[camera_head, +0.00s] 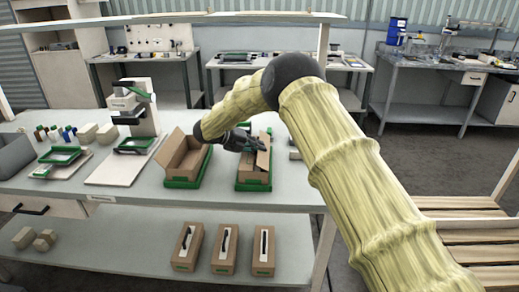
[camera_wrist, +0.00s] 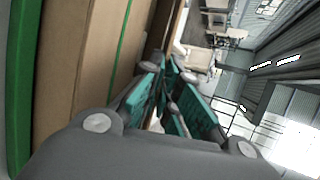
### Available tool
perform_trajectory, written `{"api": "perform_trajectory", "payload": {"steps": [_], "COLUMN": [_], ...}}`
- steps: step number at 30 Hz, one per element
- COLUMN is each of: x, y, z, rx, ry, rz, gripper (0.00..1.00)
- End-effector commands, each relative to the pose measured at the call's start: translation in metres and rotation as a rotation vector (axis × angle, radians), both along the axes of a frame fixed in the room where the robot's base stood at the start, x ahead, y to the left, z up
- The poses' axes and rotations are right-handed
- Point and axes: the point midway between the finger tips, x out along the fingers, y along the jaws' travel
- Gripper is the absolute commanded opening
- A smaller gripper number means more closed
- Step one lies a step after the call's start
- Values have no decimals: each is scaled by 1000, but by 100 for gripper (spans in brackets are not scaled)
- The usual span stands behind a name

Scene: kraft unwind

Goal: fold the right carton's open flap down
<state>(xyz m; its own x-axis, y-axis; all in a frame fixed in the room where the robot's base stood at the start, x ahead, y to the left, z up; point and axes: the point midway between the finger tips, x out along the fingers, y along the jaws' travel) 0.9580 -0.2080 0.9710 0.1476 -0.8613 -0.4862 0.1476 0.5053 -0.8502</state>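The right carton (camera_head: 254,176) is a brown box in a green-edged tray (camera_head: 242,185) on the grey table. A brown flap (camera_head: 263,158) stands up at its right side. My gripper (camera_head: 258,143) is over the carton's top, close to that flap; I cannot tell if they touch. In the wrist view my gripper (camera_wrist: 172,75) has its teal-padded fingers drawn together, with nothing seen between them. The carton's brown wall (camera_wrist: 75,60) with a green stripe fills the left of that view. My arm and fingers hide part of the carton's top.
A second open carton (camera_head: 180,158) in a green tray stands to the left. Further left are a white stand (camera_head: 135,110) and several small blocks. Three cartons (camera_head: 225,248) stand on the lower shelf. The table's front is clear.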

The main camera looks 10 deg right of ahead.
Motion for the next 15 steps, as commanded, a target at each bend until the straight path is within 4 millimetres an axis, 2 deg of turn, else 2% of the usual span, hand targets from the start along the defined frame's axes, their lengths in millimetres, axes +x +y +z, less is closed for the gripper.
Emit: {"api": "perform_trajectory", "payload": {"steps": [15], "x": [0], "y": [0], "z": [-2], "rx": [-35], "ry": [10], "rz": [0], "gripper": [0]}}
